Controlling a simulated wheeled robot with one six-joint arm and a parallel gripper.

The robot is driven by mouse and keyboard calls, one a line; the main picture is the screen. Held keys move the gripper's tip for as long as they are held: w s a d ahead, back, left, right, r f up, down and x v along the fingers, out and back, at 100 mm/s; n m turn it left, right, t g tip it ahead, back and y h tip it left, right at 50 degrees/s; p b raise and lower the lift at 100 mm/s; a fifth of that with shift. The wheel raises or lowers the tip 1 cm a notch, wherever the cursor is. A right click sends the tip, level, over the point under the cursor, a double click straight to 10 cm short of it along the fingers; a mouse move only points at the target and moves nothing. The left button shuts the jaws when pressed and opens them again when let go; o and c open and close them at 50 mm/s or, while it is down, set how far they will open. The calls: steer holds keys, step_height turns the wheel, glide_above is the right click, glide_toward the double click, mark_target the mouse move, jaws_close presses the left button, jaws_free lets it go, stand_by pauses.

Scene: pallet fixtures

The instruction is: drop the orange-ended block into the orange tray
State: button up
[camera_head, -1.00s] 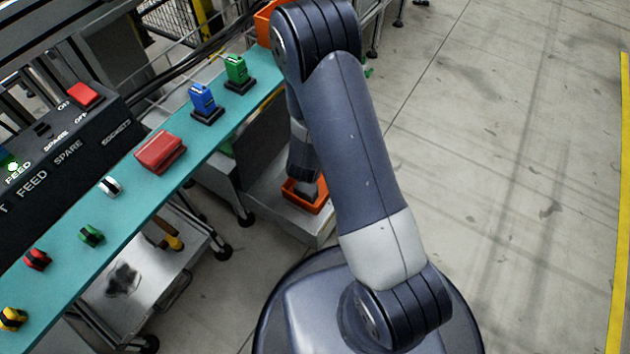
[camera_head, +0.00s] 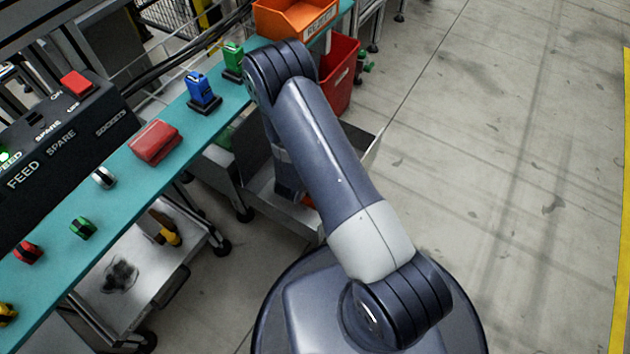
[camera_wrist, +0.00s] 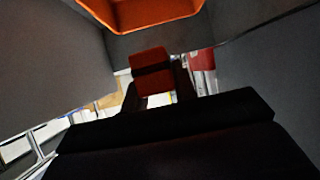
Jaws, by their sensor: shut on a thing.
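The orange-ended block (camera_wrist: 150,58) shows in the wrist view, with a dark band across its middle. My gripper (camera_wrist: 155,82) is shut on it. An orange tray (camera_wrist: 150,22) shows at the top of the wrist view, beyond the block; the block is apart from its rim in the picture.
Grey walls (camera_wrist: 50,60) flank the wrist view. On the teal bench (camera_head: 130,190) stand a blue block (camera_head: 201,88), a green block (camera_head: 233,58), a red box (camera_head: 154,142) and an orange bin (camera_head: 295,18) at the far end. A red bin (camera_head: 342,75) stands below.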

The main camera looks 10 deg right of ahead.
steer(key=shift+f, duration=0.85)
steer(key=o, duration=1.1)
steer(key=shift+c, duration=0.2)
steer(key=shift+r, duration=0.1)
steer(key=p+v, duration=0.3)
steer(key=v, duration=0.7)
steer(key=shift+s+a+r, duration=0.15)
steer(key=shift+s+a, duration=0.1)
